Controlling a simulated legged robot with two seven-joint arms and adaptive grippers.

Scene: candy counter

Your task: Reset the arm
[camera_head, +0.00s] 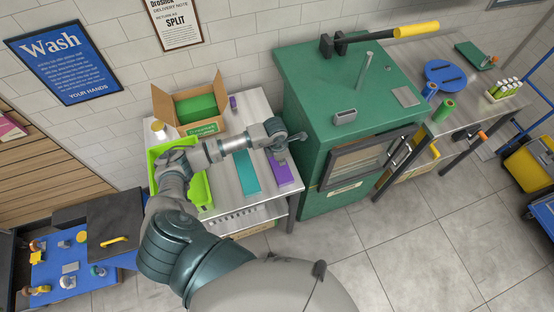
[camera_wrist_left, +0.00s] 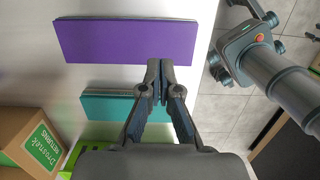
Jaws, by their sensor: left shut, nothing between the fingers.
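My left arm reaches across the metal table in the head view. My left gripper (camera_head: 296,138) is above the table's right side, beside the green cabinet. In the left wrist view my left gripper (camera_wrist_left: 160,82) has its fingertips together with nothing between them. A purple flat block (camera_head: 280,170) and a teal flat block (camera_head: 247,172) lie on the table below it. The purple block (camera_wrist_left: 122,40) and the teal block (camera_wrist_left: 108,107) also show apart from the fingers in the wrist view.
A cardboard returns box (camera_head: 205,127) and a bright green bin (camera_head: 206,196) stand on the table, the bin partly behind my arm. The green cabinet (camera_head: 310,90) with a yellow-ended lever (camera_head: 415,29) stands close on the right. The floor in front is clear.

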